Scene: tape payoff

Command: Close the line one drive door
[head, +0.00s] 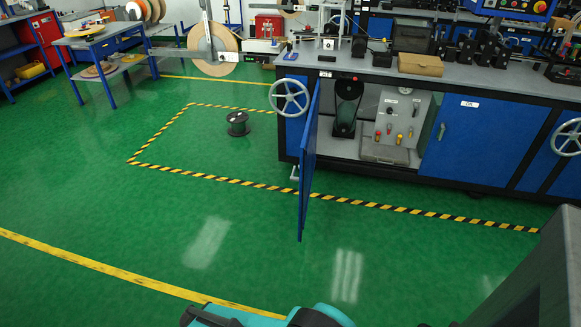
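A blue cabinet door (308,165) under the long workbench stands wide open, swung out toward me and seen nearly edge-on. Its hinged side meets the bench at the left of the open compartment (350,148). Inside are a black belt-drive unit (347,106) and a grey control box (397,122) with several coloured knobs. I cannot read which line this door belongs to. My gripper is not in view; teal and dark parts of my own body show at the bottom edge.
A closed blue door (470,140) with a white label is to the right. A handwheel (290,98) is left of the opening. A black spool (238,124) stands on the floor inside yellow-black tape (200,175). The green floor before the door is clear.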

